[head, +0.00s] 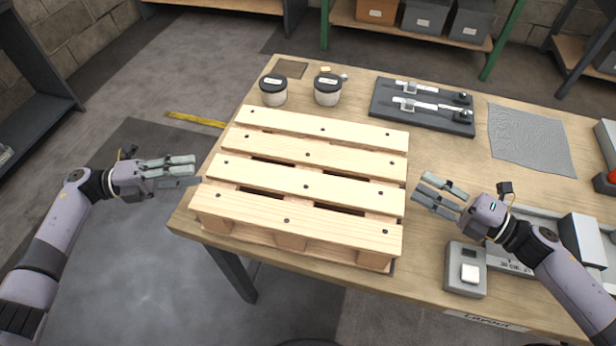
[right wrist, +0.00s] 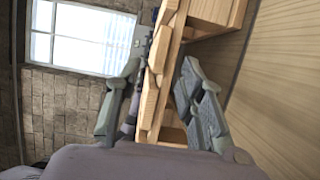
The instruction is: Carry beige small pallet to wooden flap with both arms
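The beige small pallet (head: 306,185) lies flat on the wooden table, at its front left part. My left gripper (head: 188,171) is off the table's left edge, beside the pallet's left end and apart from it; its fingers look open. My right gripper (head: 436,194) is open beside the pallet's right end, with a gap to it in the head view. In the right wrist view, the open fingers (right wrist: 158,98) stand either side of the pallet's edge (right wrist: 156,80), and no grip shows. I cannot make out a wooden flap separate from the tabletop.
Two lidded jars (head: 327,89) stand behind the pallet. A dark tray with tools (head: 423,106) and a grey mat (head: 531,138) lie at the back right. A grey device (head: 466,270) sits near the front edge, below my right gripper.

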